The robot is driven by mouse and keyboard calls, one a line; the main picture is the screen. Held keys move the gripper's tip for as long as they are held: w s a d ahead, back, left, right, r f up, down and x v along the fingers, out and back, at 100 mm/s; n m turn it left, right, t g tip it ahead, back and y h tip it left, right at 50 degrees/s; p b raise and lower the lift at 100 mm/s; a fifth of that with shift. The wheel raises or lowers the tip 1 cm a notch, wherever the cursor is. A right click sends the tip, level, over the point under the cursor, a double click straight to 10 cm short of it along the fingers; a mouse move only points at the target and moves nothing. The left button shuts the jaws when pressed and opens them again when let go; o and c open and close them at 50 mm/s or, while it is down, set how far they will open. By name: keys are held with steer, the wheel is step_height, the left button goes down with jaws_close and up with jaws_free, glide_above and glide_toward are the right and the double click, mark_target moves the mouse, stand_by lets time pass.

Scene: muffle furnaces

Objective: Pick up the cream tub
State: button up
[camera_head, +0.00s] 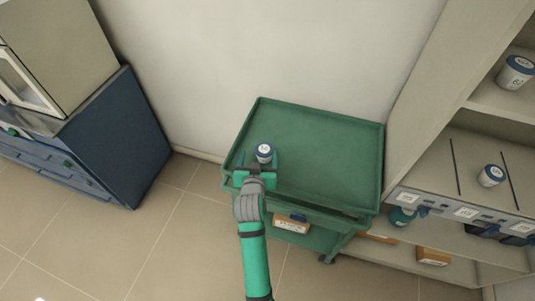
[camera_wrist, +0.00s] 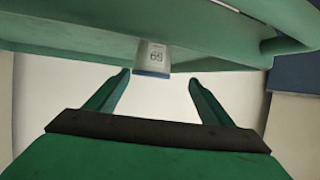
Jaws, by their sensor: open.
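A small pale tub with a blue band (camera_head: 264,153) stands upright on the left part of the green cart's top tray (camera_head: 325,150). My gripper (camera_head: 257,164) is at the tray's front left, right by the tub, with its fingers apart. Nothing is held.
The tray has a raised rim, and its middle and right are bare. A shelf unit (camera_head: 445,195) at right holds similar tubs (camera_head: 516,72) (camera_head: 491,176) and boxes (camera_head: 432,256). A blue cabinet (camera_head: 120,140) stands at left. A wall rises behind the cart.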

mark_target(264, 148)
steer(key=w, duration=0.1)
steer(key=w+d, duration=0.1)
steer(key=w, duration=0.1)
steer(key=w+f, duration=0.1)
steer(key=shift+w+d+f, duration=0.1)
steer(key=shift+w+d, duration=0.1)
steer(key=shift+d, duration=0.15)
steer(key=shift+w+d+f, duration=0.1)
steer(key=shift+w+d, duration=0.05)
steer(key=shift+d, duration=0.15)
steer(key=shift+a, duration=0.15)
steer(key=shift+c, duration=0.9)
steer(key=shift+a, duration=0.25)
steer(key=c, duration=1)
steer(key=shift+c, duration=0.2)
steer(key=shift+d, duration=0.15)
